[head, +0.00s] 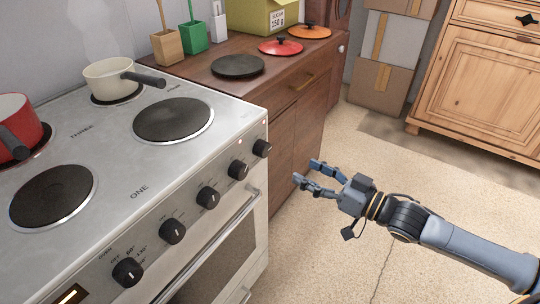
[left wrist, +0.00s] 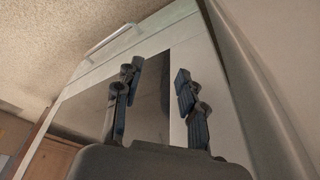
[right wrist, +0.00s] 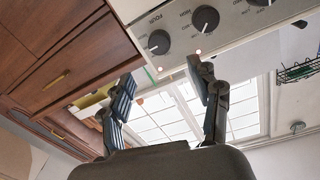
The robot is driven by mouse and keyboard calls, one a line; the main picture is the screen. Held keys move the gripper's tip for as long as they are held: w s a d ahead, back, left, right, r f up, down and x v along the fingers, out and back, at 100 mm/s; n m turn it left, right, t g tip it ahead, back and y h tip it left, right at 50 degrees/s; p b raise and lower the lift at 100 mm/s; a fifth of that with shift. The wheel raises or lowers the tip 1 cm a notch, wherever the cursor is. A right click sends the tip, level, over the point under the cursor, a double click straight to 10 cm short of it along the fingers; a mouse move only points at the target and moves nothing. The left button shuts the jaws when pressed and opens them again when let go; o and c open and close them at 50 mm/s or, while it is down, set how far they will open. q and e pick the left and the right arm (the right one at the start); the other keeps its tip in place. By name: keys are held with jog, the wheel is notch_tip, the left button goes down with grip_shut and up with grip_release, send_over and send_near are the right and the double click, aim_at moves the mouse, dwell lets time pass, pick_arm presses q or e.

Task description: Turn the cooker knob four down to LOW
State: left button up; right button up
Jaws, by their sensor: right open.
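The cooker knob four (head: 262,148) is the black knob at the right end of the cooker's front panel. In the right wrist view it (right wrist: 159,42) sits beside the FOUR label; its exact setting is too small to read. My right gripper (head: 306,173) is open and empty, to the right of the knob and apart from it. In the right wrist view its fingers (right wrist: 165,90) are spread below the panel. My left gripper (left wrist: 160,72) shows only in its wrist view, open and empty before the cooker's front.
Several other knobs, one of them (head: 238,169) close beside, line the panel. An oven handle (head: 215,240) runs below. A cream pot (head: 108,78) and a red pot (head: 18,118) stand on the hob. A brown dresser (head: 292,118) adjoins the cooker. Floor (head: 330,255) is free.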

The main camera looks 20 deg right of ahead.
aim_at(267, 151)
jog(key=b+x, duration=0.1)
jog(key=x, duration=1)
jog(key=shift+w+a+f, duration=0.1)
jog(key=shift+w, duration=0.1)
pick_arm(q)
jog(key=v, duration=0.3)
jog(key=w+v, duration=0.1)
jog(key=v, duration=0.1)
jog(key=shift+s+r, duration=0.15)
jog(key=shift+r, duration=0.35)
jog(key=shift+s, duration=0.15)
pick_arm(e)
jog(key=c, duration=1.2)
